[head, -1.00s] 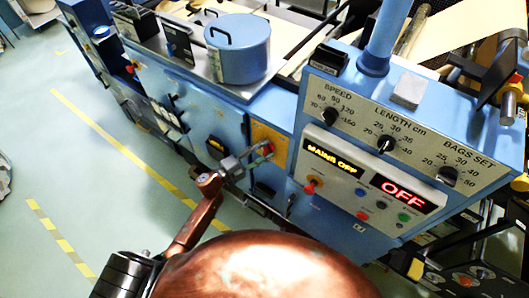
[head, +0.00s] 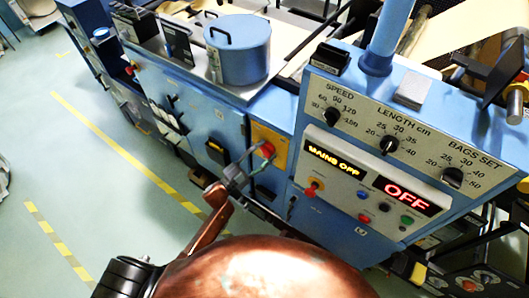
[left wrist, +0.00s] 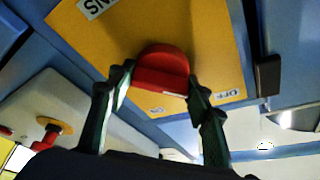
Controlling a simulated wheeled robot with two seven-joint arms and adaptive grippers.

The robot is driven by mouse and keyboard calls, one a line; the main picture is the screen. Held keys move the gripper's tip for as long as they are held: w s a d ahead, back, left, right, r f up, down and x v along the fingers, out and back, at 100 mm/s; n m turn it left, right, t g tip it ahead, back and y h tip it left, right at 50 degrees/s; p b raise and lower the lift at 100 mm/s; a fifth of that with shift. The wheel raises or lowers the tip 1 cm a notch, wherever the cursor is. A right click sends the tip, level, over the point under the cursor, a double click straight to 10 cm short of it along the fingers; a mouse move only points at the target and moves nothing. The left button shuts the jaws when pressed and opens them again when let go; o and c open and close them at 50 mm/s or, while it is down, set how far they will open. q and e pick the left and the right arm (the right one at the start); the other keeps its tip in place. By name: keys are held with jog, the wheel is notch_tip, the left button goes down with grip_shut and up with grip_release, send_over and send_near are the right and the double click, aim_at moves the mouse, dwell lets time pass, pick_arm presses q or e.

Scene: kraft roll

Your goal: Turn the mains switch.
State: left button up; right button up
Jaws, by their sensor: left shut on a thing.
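The red mains switch (head: 266,149) sits on a yellow plate (head: 281,150) on the blue machine's side. In the left wrist view the red handle (left wrist: 160,70) stands between my fingers, with a yellow plate (left wrist: 205,45) behind it. An OFF label shows to its right, and a small label is below it. My left gripper (head: 256,157) is shut on the handle, a finger on each side. The display (head: 333,158) reads "MAINS OFF" and another display (head: 405,194) reads "OFF". My right gripper is not in view.
A control panel with black dials (head: 389,146) stands right of the switch. A red knob on a yellow base (head: 314,187) is below the mains display. A blue pot (head: 238,48) stands on the machine. The floor at left is clear, with yellow stripes.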

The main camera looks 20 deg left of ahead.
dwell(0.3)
pick_arm(q)
jog(key=o, duration=1.2)
jog(key=shift+c, duration=0.2)
jog(key=v, duration=1.2)
